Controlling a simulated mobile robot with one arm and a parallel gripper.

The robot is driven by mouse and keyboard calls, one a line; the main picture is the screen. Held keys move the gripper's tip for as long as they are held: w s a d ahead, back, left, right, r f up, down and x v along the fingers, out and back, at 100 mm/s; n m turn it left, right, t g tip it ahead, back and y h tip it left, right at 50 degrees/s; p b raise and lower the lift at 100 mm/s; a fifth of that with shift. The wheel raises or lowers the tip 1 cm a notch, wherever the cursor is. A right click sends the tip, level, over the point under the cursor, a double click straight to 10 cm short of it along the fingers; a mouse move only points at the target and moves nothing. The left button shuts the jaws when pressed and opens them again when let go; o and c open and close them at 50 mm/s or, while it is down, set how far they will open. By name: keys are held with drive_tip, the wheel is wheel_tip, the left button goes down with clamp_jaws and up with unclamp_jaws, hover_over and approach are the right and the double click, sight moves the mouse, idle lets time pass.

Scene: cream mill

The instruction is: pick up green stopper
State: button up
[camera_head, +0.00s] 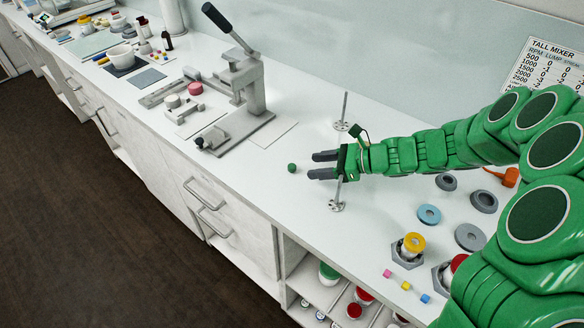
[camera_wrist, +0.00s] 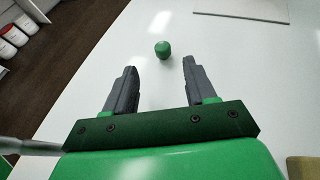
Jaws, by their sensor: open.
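A small green stopper (camera_head: 291,167) sits alone on the white counter, near its front edge. In the wrist view the green stopper (camera_wrist: 162,48) is a short round piece with a rounded top, ahead of my fingertips and between their lines. My gripper (camera_head: 316,165) is open, with two dark grey fingers pointing toward the stopper. In the wrist view my gripper (camera_wrist: 160,66) has nothing between its fingers. A short gap of bare counter lies between the fingertips and the stopper.
A grey lever press (camera_head: 246,90) stands to the left. Rings, jars and small cubes lie at the right. The counter around the stopper is clear.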

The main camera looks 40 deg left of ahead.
sight(294, 166)
drive_tip(key=shift+x, duration=3.35)
drive_tip(key=shift+w+a+r, duration=0.15)
drive_tip(key=shift+a, duration=0.05)
clamp_jaws()
